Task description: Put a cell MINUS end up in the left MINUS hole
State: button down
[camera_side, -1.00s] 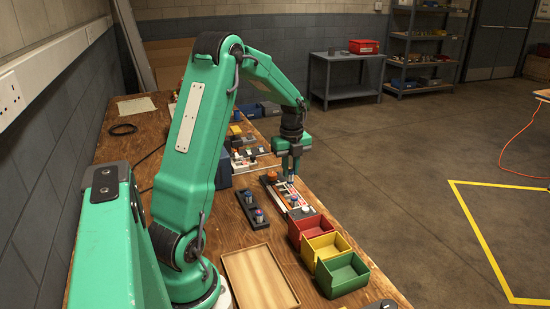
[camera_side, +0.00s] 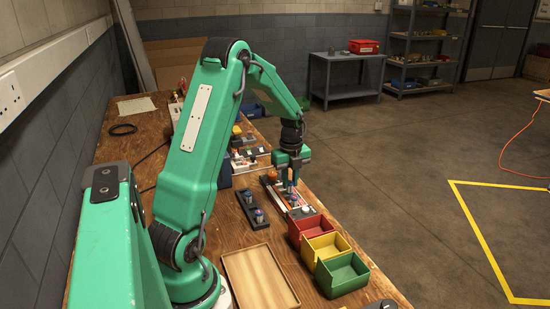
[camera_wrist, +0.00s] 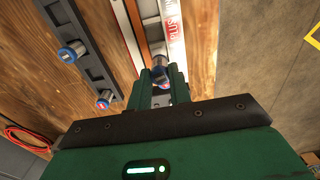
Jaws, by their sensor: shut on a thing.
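My gripper (camera_side: 289,184) is shut on a cell (camera_wrist: 160,74), held between its fingertips over the charger. The cell is metallic, with blue and a little red on the end facing the wrist camera. Its lower end and any hole under it are hidden, so I cannot tell whether it is in a hole. The charger (camera_side: 303,212) is a long board with pale label strips. In the wrist view its strip (camera_wrist: 174,32) carries red lettering. A dark rack (camera_wrist: 84,52) to the left holds two upright cells, a nearer one (camera_wrist: 104,99) and a farther one (camera_wrist: 72,51).
Red (camera_side: 308,229), yellow (camera_side: 328,246) and green (camera_side: 343,273) bins stand at the bench's right edge. An empty wooden tray (camera_side: 260,279) lies in front. More equipment (camera_side: 247,155) sits behind the charger. Bare bench separates rack and charger.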

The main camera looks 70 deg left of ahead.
jog(key=shift+f, duration=1.45)
jog(key=shift+f, duration=0.3)
dwell(0.5)
jog(key=c, duration=1.2)
grip_release()
jog(key=shift+r, duration=0.25)
jog(key=shift+r, duration=3.25)
